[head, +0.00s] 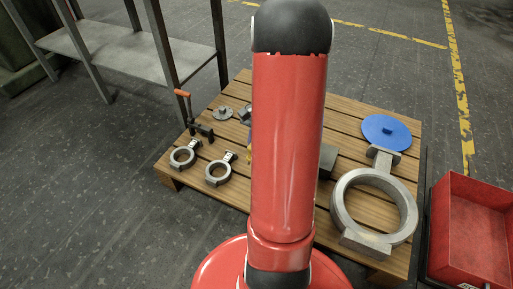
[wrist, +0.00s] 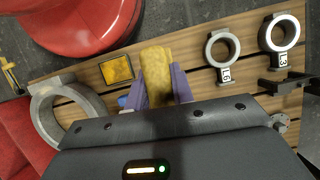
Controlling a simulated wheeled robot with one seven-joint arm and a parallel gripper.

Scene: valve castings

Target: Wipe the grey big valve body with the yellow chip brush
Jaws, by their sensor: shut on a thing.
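The grey big valve body (head: 345,208) is a thick metal ring with flanges, lying at the right of the wooden pallet in the head view. In the wrist view its ring (wrist: 42,112) is at the left, partly hidden behind my gripper's housing. My gripper (wrist: 162,86) has purplish fingers shut on the yellow chip brush (wrist: 157,70), whose yellow body sticks out between them. In the wrist view, the brush is clear of the big valve body, to the right of it. In the head view my red arm hides the gripper and nearly all of the brush.
Two smaller labelled rings (head: 183,154) (head: 219,173) lie at the pallet's left, near an orange-handled clamp (head: 184,104). A blue disc (head: 387,131) lies behind the big body. A yellow square (wrist: 116,70) lies on the slats. A red bin (head: 480,225) stands right of the pallet.

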